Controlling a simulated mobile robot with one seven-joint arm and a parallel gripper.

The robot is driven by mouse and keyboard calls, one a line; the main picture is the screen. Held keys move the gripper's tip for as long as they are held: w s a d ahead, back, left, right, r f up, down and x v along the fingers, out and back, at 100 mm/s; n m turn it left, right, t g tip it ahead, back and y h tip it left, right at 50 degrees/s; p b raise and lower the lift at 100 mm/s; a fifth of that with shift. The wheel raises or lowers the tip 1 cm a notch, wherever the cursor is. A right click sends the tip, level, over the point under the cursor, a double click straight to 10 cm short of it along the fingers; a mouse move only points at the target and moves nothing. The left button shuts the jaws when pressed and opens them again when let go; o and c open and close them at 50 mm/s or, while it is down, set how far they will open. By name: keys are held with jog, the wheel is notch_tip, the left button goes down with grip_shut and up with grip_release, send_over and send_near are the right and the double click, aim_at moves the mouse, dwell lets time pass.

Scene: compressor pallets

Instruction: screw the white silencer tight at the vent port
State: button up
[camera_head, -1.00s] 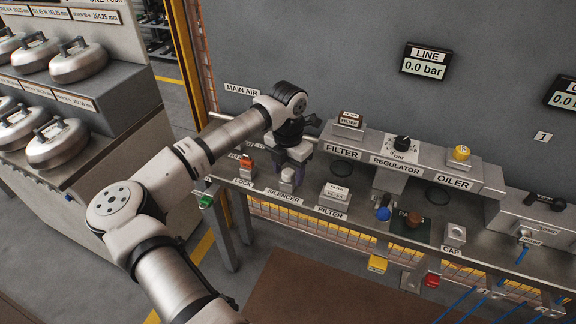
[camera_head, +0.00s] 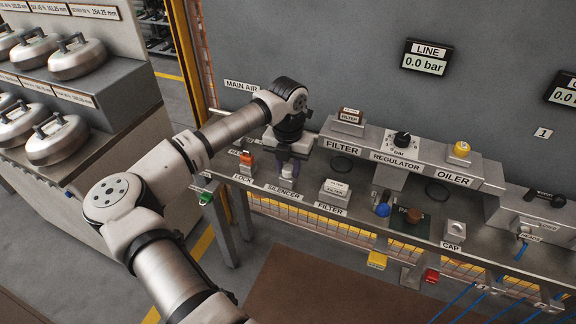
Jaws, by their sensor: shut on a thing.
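The white silencer (camera_head: 287,170) stands upright at the front shelf, just behind the SILENCER label (camera_head: 284,192). My gripper (camera_head: 288,163) points down from above and is shut on the silencer, with its fingers around the upper part. The base of the silencer is small in the view, so I cannot tell whether it touches the shelf. I cannot make out the vent port; my arm and gripper cover part of the area below the MAIN AIR label (camera_head: 241,87).
An orange lock (camera_head: 246,160) stands close left of the silencer, and a filter block (camera_head: 335,190) stands to the right. The regulator knob (camera_head: 402,139) and yellow-topped oiler (camera_head: 462,149) are further right. The line display (camera_head: 425,59) reads 0.0 bar.

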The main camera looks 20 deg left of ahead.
aim_at(288, 168)
jog(key=shift+r, duration=0.2)
jog(key=shift+r+p, duration=0.4)
jog(key=shift+r, duration=0.95)
jog(key=shift+r, duration=0.7)
jog(key=shift+r, duration=0.1)
